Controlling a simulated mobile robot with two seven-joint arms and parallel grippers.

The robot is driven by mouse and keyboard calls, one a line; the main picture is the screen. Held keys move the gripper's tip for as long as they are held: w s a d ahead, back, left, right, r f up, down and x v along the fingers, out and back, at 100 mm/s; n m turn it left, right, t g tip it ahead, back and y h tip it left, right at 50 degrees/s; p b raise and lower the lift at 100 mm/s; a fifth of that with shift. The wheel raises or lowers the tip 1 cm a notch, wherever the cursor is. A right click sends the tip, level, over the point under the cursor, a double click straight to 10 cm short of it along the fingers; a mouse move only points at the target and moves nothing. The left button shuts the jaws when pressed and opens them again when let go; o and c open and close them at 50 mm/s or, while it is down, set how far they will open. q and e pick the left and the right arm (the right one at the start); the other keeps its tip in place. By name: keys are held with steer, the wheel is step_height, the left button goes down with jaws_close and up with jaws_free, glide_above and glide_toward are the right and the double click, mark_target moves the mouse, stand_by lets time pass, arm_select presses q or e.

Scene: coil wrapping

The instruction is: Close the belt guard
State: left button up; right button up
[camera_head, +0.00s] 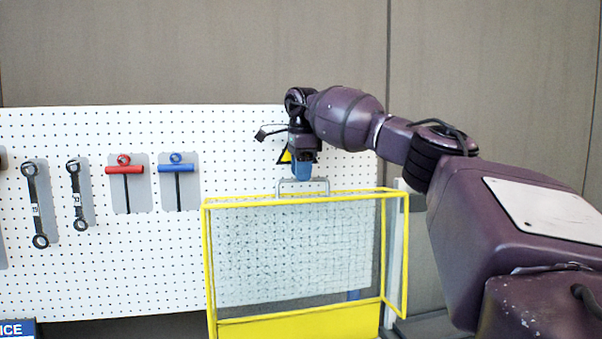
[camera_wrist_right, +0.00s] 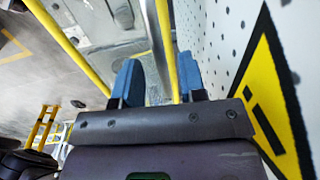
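The belt guard (camera_head: 208,262) is a yellow frame with clear mesh panels and a solid yellow lower panel, standing in front of the pegboard in the head view. A grey handle (camera_head: 303,182) rises from its top edge. My right gripper (camera_head: 301,170) points down at this handle, its blue fingers overlapping it in the picture. In the right wrist view the blue fingers are apart, and a grey bar (camera_wrist_right: 160,40), which looks like the handle, runs between them. Whether a finger touches it I cannot tell. My left gripper is not in view.
A white pegboard (camera_head: 150,265) stands behind, with wrenches, a red T-handle tool (camera_head: 125,170) and a blue T-handle tool (camera_head: 176,168). A yellow and black warning sign (camera_wrist_right: 265,90) is close to my right gripper. A grey post (camera_head: 394,260) stands right of the guard.

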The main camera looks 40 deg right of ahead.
steer(key=shift+f, duration=0.3)
steer(key=shift+c, duration=0.5)
jaws_close()
